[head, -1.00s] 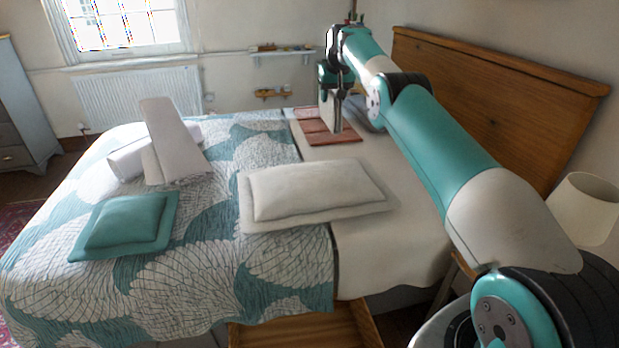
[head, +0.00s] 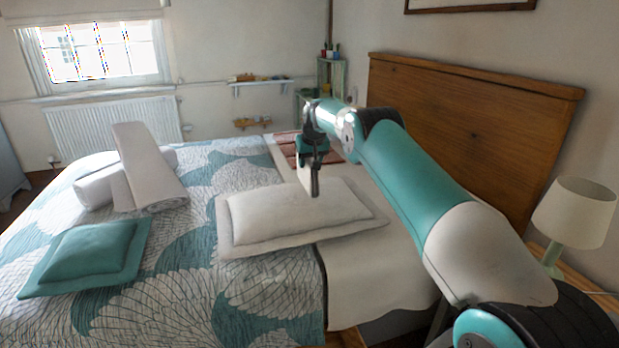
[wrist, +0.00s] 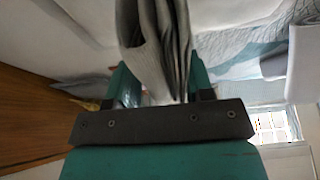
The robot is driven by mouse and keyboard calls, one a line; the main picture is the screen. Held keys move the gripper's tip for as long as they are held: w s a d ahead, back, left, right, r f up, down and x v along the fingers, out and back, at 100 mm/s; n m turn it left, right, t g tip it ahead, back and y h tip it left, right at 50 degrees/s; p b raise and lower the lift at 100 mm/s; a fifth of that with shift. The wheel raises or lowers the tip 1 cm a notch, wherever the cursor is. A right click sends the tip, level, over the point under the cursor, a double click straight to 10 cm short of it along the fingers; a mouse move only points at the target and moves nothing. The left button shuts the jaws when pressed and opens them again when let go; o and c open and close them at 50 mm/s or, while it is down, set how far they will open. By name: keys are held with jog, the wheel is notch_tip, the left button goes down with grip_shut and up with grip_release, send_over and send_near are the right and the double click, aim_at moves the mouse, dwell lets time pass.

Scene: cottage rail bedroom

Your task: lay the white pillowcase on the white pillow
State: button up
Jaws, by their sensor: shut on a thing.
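The white pillow (head: 298,220) lies flat across the edge of the patterned quilt and the pale sheet in the head view. My gripper (head: 314,184) is above the far part of this pillow. It is shut on the white pillowcase (head: 303,174), a thin pale panel beside the dark finger in the head view. In the wrist view the pillowcase (wrist: 154,40) hangs in grey-looking folds between my fingers (wrist: 160,88). I cannot tell whether its lower edge touches the pillow.
A teal cushion (head: 85,252) and rolled white cloths (head: 145,170) lie on the left of the quilt (head: 185,270). Reddish folded cloth (head: 286,146) lies behind my gripper. The wooden headboard (head: 470,130) and a lamp (head: 575,214) stand to the right.

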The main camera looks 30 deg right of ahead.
jog(key=shift+f, duration=2.65)
jog(key=o, duration=1.1)
jog(key=shift+c, duration=0.2)
